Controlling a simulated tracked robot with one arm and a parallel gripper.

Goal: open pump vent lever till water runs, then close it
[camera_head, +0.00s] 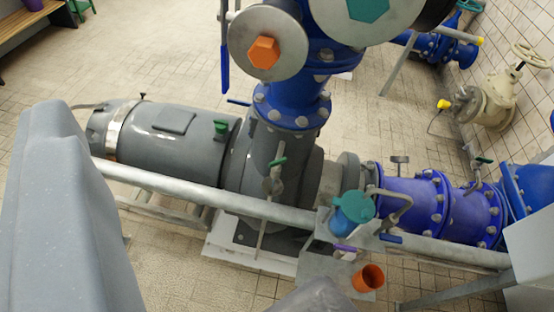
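A grey pump with its motor (165,135) lies across the middle, beneath a blue vertical pipe (295,95). A small metal valve with a green lever (277,162) stands on the pump body, with a thin tube below it. Another green-handled valve (483,160) is on the blue pipe at right. I cannot tell for sure which is the vent lever. No running water shows. A large grey form (60,215) at left and a pale one (315,299) at the bottom edge appear to be mine. My gripper's fingertips cannot be made out, nor any contact with a lever.
A metal rail (215,197) runs across in front of the pump. A teal-topped blue fitting (352,212) and an orange cup (368,278) are at its right part. A grey box (532,245) is at the right edge. Tiled floor (165,260) is clear at lower left.

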